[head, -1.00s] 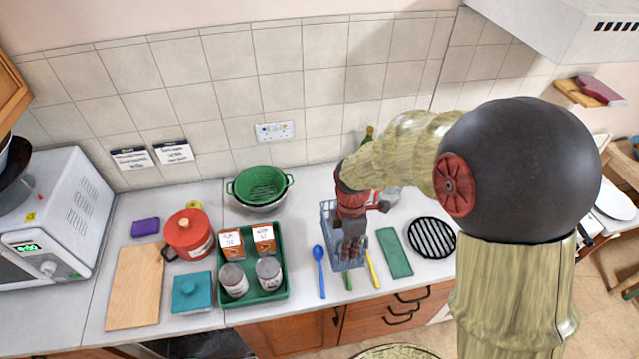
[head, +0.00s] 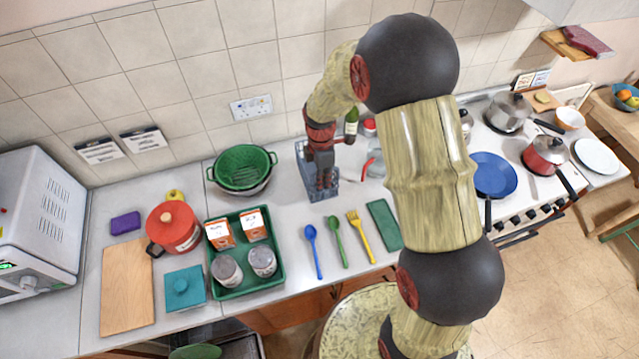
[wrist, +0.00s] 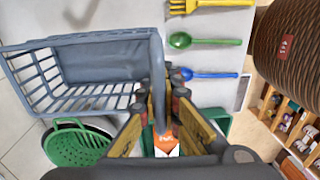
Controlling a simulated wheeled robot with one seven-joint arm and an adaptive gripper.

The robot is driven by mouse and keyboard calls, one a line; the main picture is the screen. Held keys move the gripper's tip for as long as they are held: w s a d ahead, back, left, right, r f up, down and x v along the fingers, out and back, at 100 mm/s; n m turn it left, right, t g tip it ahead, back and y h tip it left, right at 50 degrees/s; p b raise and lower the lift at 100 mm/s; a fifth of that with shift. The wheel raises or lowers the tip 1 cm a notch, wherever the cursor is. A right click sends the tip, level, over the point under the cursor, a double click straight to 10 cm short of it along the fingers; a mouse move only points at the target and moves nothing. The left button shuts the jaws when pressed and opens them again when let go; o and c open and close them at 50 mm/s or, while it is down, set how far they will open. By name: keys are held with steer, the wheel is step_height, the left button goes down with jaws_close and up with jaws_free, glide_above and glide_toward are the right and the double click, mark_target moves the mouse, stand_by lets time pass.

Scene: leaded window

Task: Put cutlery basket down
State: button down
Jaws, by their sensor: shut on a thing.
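The cutlery basket (head: 323,191) is a blue-grey open-slatted basket at the back of the counter, behind the spoons and fork. My gripper (head: 322,183) points down over it and partly hides it. In the wrist view the basket (wrist: 88,72) fills the upper left, and my gripper (wrist: 160,108) is shut on its near edge or handle. The basket looks empty there. I cannot tell whether its base touches the counter.
A blue spoon (head: 314,250), green spoon (head: 338,243) and yellow fork (head: 361,236) lie in front. A green colander (head: 243,168) and green tray (head: 270,285) stand left. A bottle (head: 351,122) and jar stand behind right. A green cloth (head: 384,225) lies right.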

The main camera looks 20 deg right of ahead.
steer(key=w+f, duration=0.2)
steer(key=f, duration=0.1)
steer(key=w+f, duration=0.1)
steer(key=f, duration=0.1)
steer(key=shift+w+d, duration=0.25)
steer(key=shift+w, duration=0.1)
steer(key=f+p, duration=0.1)
steer(key=f, duration=0.2)
steer(key=shift+w+f, duration=0.15)
steer(key=shift+w, duration=0.05)
steer(key=c, duration=2.1)
jaws_free()
steer(key=shift+o, duration=0.5)
